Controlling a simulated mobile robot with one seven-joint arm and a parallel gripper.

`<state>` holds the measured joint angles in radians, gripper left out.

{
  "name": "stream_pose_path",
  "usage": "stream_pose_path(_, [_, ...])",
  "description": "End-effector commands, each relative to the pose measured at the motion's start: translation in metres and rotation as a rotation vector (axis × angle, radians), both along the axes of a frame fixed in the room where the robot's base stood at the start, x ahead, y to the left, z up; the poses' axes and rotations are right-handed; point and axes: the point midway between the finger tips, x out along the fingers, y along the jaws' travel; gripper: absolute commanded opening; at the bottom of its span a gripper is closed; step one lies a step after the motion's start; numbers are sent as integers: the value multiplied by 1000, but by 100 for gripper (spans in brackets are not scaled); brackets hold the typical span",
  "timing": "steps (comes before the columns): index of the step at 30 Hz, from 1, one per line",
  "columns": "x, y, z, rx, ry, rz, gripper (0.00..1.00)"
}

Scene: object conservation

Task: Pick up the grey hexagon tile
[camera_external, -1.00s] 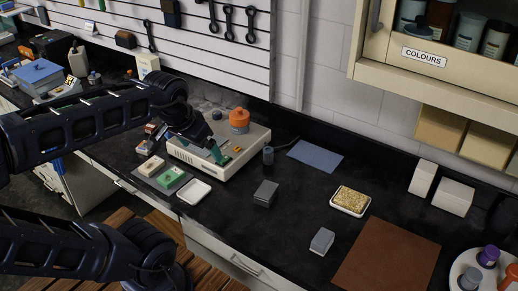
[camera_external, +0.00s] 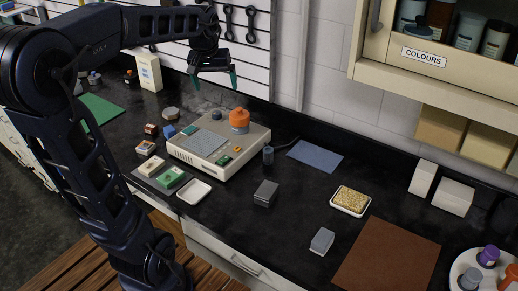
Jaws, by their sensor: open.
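The grey hexagon tile (camera_external: 171,113) appears to be the small grey-beige six-sided piece lying flat on the dark bench, behind and left of the cream device. My gripper (camera_external: 213,80) is raised near the slatted wall, up and to the right of the tile. Its two green-tipped fingers point down, spread apart, with nothing between them. The tile is apart from the gripper and uncovered in this view.
The cream device (camera_external: 226,160) with an orange knob (camera_external: 239,118) stands right of the tile. A blue block (camera_external: 169,131) and a small dark red-topped block (camera_external: 151,129) lie in front of the tile. A cream box (camera_external: 150,72) stands behind. A green mat (camera_external: 100,108) lies left.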

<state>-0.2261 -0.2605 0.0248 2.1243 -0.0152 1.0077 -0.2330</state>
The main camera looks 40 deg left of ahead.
Motion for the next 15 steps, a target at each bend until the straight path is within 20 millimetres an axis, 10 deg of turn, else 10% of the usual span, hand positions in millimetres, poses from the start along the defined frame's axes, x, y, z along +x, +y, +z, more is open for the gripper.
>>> stream_pose_path(15, [120,133,-31,-66,77,324,91])
